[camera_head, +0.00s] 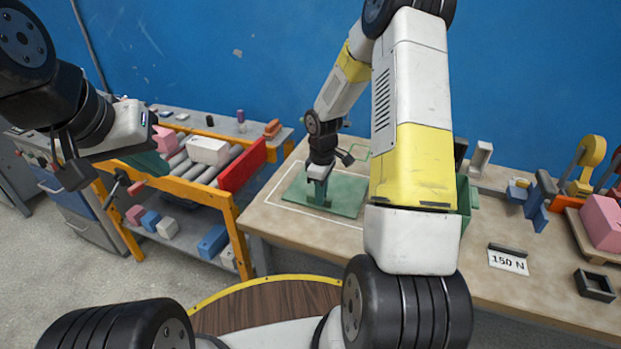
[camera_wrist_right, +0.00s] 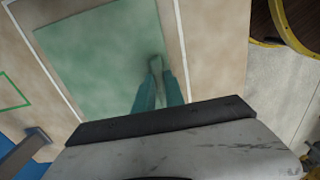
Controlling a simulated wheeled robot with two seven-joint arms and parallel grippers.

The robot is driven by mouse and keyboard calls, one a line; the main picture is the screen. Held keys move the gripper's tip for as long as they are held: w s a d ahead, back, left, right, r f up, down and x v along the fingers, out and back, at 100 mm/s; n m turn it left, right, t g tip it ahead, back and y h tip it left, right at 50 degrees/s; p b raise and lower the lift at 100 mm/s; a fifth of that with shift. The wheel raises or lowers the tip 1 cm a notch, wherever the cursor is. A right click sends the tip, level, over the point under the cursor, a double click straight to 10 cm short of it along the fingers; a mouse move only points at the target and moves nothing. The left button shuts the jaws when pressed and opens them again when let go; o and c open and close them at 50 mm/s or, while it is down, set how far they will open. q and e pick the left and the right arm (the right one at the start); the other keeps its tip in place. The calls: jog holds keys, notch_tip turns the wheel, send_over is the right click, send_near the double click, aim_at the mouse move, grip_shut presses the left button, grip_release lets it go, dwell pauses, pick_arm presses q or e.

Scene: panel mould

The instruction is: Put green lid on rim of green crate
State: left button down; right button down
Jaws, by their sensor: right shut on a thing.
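The green lid (camera_head: 345,194) is a flat square panel over the white-outlined area of the table. It fills much of the right wrist view (camera_wrist_right: 100,60). I cannot tell whether the lid touches the table. A green box-like thing (camera_head: 465,200), perhaps the green crate, is mostly hidden behind my right arm.
The front middle of the table is clear.

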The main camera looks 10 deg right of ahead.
jog(key=c, duration=1.7)
grip_release()
jog(key=shift+f, duration=0.1)
jog(key=o, duration=0.3)
